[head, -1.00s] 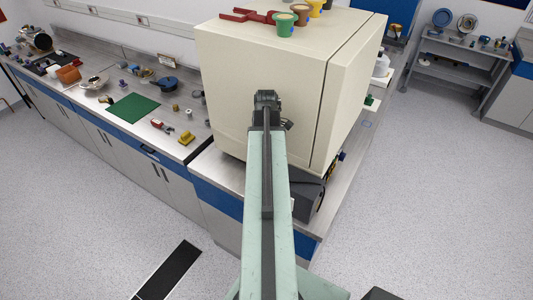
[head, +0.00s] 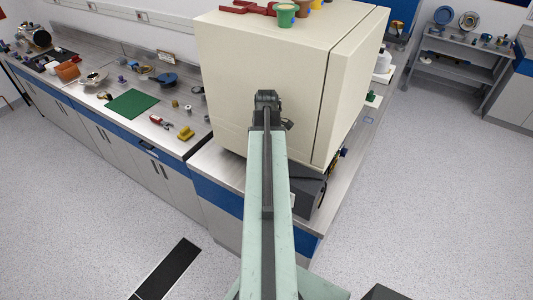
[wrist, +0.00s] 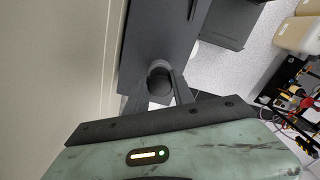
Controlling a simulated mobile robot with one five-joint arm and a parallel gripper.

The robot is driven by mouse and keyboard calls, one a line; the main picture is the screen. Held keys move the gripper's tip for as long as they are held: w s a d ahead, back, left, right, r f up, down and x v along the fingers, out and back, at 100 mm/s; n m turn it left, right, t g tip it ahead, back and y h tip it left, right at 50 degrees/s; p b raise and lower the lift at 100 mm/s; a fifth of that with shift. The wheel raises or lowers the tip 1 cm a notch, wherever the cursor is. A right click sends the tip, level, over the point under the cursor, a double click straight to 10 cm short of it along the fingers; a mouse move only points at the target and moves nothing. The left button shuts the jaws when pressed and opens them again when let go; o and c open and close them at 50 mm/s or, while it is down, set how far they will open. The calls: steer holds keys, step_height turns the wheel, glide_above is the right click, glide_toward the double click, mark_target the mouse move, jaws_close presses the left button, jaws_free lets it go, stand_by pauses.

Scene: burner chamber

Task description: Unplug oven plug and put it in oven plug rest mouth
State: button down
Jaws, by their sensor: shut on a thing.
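The oven is the large cream box (head: 262,80) on the bench in the head view. My gripper (wrist: 161,84) shows in the wrist view, with its two dark fingers closed around a dark round piece (wrist: 160,70). That piece looks like the oven plug, but it is dark and partly covered by the fingers. A pale flat face, probably the oven's side, stands close on the left in the wrist view. In the head view my arm reaches up against the oven's front, and the fingertips are hidden. I cannot make out the plug rest mouth in either view.
A steel bench with a green mat (head: 131,103), a yellow item (head: 186,133) and several small tools runs left. Colored cups (head: 286,14) stand on the oven. A dark box (head: 300,190) sits below it. A grey shelf (head: 462,62) stands far right.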

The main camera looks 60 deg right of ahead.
steer(key=c, duration=1)
jaws_free()
step_height(320, 180, up, 8)
steer(key=p, duration=0.8)
steer(key=shift+f, duration=0.1)
